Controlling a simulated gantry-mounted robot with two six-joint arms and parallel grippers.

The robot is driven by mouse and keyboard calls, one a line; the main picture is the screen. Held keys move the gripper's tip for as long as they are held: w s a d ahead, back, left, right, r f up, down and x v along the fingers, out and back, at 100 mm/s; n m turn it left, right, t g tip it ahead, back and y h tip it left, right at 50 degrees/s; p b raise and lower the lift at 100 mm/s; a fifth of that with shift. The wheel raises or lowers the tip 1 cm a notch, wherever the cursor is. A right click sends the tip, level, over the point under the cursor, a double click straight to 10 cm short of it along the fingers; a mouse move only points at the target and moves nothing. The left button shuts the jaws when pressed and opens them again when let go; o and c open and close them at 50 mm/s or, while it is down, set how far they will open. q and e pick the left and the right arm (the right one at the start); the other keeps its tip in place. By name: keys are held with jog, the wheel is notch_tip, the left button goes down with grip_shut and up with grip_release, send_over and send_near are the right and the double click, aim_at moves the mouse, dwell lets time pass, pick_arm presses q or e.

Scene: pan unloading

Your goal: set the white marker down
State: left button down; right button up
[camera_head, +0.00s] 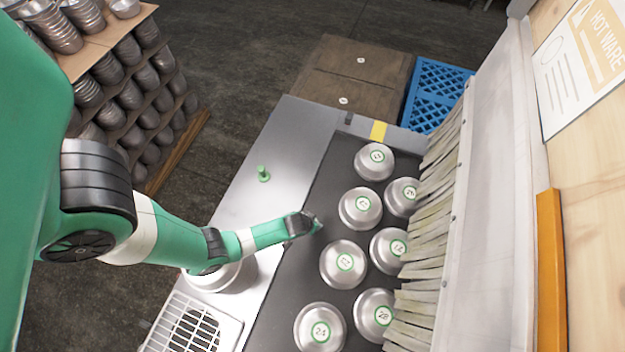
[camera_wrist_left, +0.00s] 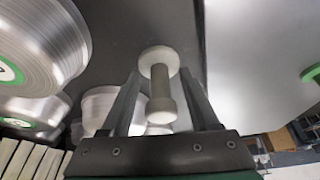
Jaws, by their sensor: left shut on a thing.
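My left gripper (camera_head: 316,224) is over the dark belt (camera_head: 310,262), just left of the nearest pans. In the left wrist view the white marker (camera_wrist_left: 160,88), a pale spool shape with a narrow stem and wide round ends, sits between the fingers of my left gripper (camera_wrist_left: 161,76), which is shut on it. In the head view the marker is not clear, covered by the gripper. I cannot tell whether its lower end touches the belt. My right gripper is not in view.
Several silver pans with numbered green rings, such as one pan (camera_head: 343,264), stand on the belt close to the gripper. A green marker (camera_head: 263,174) stands on the grey metal top (camera_head: 290,130). A strip curtain (camera_head: 440,190) hangs at right. The belt's upper left part is clear.

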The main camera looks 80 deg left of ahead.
pick_arm(q)
notch_tip(320, 180, down, 3)
jog(key=shift+w+a+f+b, duration=0.1)
jog(key=shift+a+f+b, duration=0.1)
jog(key=shift+b, duration=0.95)
jog(key=shift+r, duration=0.15)
jog(key=shift+c, duration=0.7)
grip_release()
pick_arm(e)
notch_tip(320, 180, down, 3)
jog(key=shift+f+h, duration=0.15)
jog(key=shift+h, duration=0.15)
